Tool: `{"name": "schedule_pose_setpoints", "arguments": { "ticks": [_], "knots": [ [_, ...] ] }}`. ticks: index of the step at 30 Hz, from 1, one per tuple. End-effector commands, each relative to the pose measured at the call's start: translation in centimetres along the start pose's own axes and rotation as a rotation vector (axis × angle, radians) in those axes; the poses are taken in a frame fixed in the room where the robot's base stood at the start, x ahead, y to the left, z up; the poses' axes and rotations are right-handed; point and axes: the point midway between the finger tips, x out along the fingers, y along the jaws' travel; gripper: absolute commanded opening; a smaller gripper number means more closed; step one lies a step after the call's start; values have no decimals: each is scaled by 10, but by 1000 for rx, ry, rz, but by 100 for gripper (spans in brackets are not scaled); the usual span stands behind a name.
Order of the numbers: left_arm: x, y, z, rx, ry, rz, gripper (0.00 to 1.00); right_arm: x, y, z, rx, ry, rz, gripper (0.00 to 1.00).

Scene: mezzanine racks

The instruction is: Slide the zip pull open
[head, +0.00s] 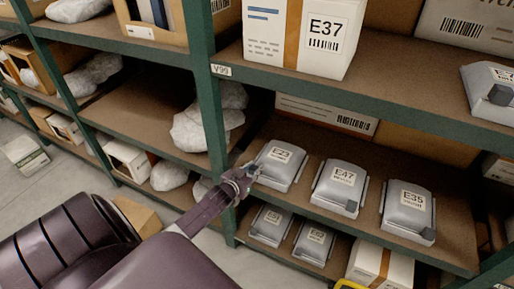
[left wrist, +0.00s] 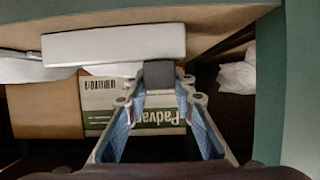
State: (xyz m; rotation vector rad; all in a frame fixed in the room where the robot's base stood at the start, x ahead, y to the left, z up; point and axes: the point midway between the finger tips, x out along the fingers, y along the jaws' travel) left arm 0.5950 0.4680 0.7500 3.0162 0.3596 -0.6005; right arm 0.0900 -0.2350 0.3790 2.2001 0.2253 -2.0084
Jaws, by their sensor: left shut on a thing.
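A grey case (head: 281,168) with a white label stands at the left end of a row on the middle shelf. My left gripper (head: 250,174) reaches its left front corner from the aisle. In the left wrist view, the fingers of my left gripper (left wrist: 159,92) close at their tips on a dark grey block, the zip pull (left wrist: 159,74). A pale slab-like edge (left wrist: 112,44), which seems to be the case, lies just beyond it. In the head view the gripper hides this pull. My right gripper is not in view.
Similar cases marked E47 (head: 340,190) and E35 (head: 408,212) stand to the right, each with a dark pull. A green rack upright (head: 212,120) rises close left of the gripper. A printed carton (left wrist: 135,108) sits below. The aisle floor is partly clear.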

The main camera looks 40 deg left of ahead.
Motion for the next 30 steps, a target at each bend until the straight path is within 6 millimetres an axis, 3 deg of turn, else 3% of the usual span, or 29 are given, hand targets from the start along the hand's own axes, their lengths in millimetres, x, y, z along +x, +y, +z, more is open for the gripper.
{"name": "schedule_pose_setpoints", "arguments": {
  "ticks": [1,2,7,20,30],
  "knots": [
    [0,0,1,2,-3,-1,0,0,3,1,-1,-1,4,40],
    [0,0,1,2,-3,-1,24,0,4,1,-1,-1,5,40],
    [0,0,1,2,-2,-1,42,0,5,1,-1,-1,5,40],
    [-9,1,1,2,-1,1,42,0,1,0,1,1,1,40],
    [-62,1,1,4,-2,1,42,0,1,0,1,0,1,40]
  ]
}}
